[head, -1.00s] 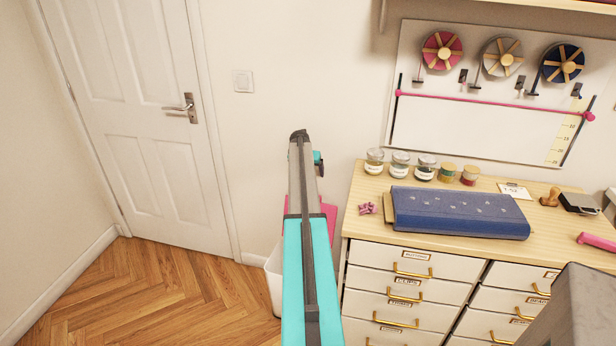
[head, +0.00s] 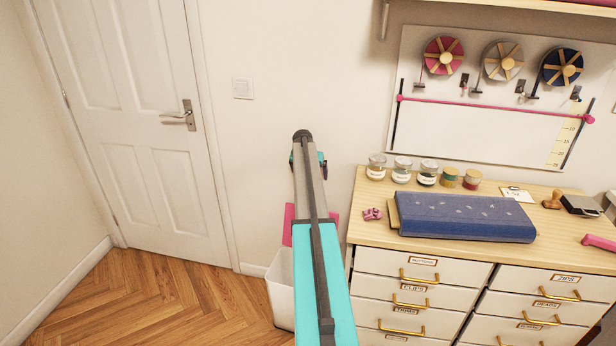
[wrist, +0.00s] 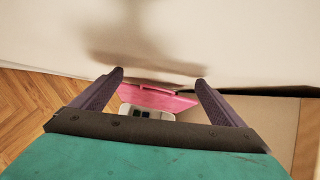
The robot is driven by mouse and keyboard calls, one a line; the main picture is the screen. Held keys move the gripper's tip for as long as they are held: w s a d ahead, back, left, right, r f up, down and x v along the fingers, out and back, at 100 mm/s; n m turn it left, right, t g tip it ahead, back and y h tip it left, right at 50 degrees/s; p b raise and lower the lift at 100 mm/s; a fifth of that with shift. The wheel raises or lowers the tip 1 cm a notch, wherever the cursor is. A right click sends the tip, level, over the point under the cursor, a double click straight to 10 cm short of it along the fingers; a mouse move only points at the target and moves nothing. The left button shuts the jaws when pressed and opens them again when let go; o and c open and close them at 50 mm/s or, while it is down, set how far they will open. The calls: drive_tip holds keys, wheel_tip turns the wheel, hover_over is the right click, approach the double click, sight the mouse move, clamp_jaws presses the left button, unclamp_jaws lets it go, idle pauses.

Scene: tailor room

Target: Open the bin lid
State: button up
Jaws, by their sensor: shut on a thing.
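The white bin (head: 281,292) stands on the floor left of the drawer cabinet, partly hidden behind my arm. Its pink lid (head: 289,226) shows on both sides of my arm and looks steeply raised above the bin. In the wrist view the lid (wrist: 155,97) is a pink panel between my fingers, with a pale object of unclear identity below it. My gripper (wrist: 160,77) is shut on the lid, its two dark fingers to either side of the pink panel. My arm hides the fingertips in the head view.
The drawer cabinet (head: 409,262) stands close on the right, with jars and a blue fabric roll (head: 465,217) on top. The wall is just behind the bin. A closed door (head: 130,120) and clear wooden floor (head: 170,300) lie to the left.

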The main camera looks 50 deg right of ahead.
drive_tip(key=shift+t+h, duration=0.6)
drive_tip(key=d+r, duration=0.1)
drive_tip(key=w+d+r, duration=0.1)
drive_tip(key=d+r, duration=0.1)
drive_tip(key=shift+w+r, duration=0.2)
drive_tip(key=shift+w, duration=0.1)
drive_tip(key=shift+a+r, duration=0.1)
drive_tip(key=shift+a, duration=0.05)
drive_tip(key=shift+a+p, duration=0.1)
drive_tip(key=shift+p, duration=0.25)
drive_tip(key=s+a+r+g+y+p, duration=0.1)
drive_tip(key=s+a+r+p, duration=0.2)
drive_tip(key=a, duration=0.3)
drive_tip(key=shift+r+p, duration=0.25)
drive_tip(key=shift+p, duration=0.65)
